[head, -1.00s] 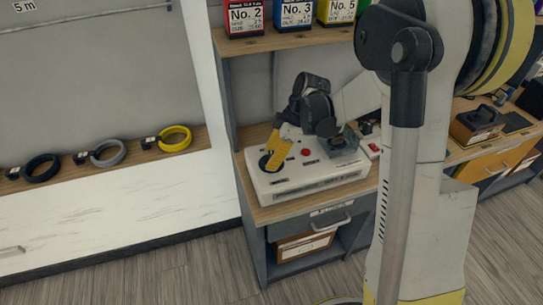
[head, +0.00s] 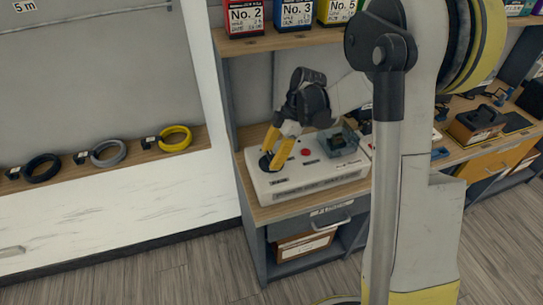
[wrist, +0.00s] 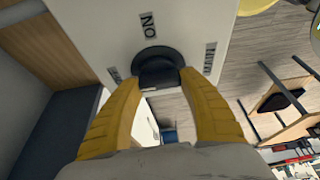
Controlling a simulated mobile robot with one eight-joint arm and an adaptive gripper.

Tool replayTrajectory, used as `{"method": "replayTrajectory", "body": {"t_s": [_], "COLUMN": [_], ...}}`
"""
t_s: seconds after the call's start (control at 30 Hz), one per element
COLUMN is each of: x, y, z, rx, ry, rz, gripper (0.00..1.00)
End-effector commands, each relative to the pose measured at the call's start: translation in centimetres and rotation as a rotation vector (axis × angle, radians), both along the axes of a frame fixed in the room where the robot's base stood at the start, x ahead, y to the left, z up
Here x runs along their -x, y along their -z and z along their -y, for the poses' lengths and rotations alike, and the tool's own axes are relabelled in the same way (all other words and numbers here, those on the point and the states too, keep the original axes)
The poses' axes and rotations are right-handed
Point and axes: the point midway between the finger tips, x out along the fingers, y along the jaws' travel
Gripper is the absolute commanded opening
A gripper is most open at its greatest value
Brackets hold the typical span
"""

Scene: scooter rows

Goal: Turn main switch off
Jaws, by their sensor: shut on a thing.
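The main switch is a black rotary knob (head: 266,163) at the left of a white control box (head: 310,188) on the wooden bench. My gripper (head: 272,158) comes down on it from above, its yellow fingers on either side of the knob. In the wrist view the fingertips (wrist: 160,78) close on the knob's grip (wrist: 158,70). An "ON" label (wrist: 149,26) and a "MAIN" label (wrist: 209,58) show on the box. Another label at the left is partly hidden by a finger. I cannot tell the knob's exact setting.
A red button (head: 305,152) and a clear-covered part (head: 339,142) sit on the box, right of the knob. Numbered boxes stand on the shelf above. Cable coils (head: 175,139) lie on the left ledge. My arm hides part of the right bench.

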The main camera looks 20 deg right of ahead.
Motion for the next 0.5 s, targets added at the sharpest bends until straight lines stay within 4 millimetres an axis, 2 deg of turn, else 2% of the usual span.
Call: {"method": "replayTrajectory", "body": {"t_s": [0.07, 0.1, 0.13, 0.17, 0.5], "x": [0.08, 0.08, 0.07, 0.07, 0.02], "y": [0.07, 0.07, 0.06, 0.06, -0.23], "z": [-0.02, -0.02, -0.01, -0.01, 0.11], "rx": [0.001, 0.001, 0.001, 0.001, 0.000], "ry": [-0.002, -0.002, -0.002, -0.001, 0.001], "rz": [-0.001, -0.001, -0.001, -0.001, 0.000], "gripper": [0.19, 0.58, 0.67, 0.72, 0.72]}}
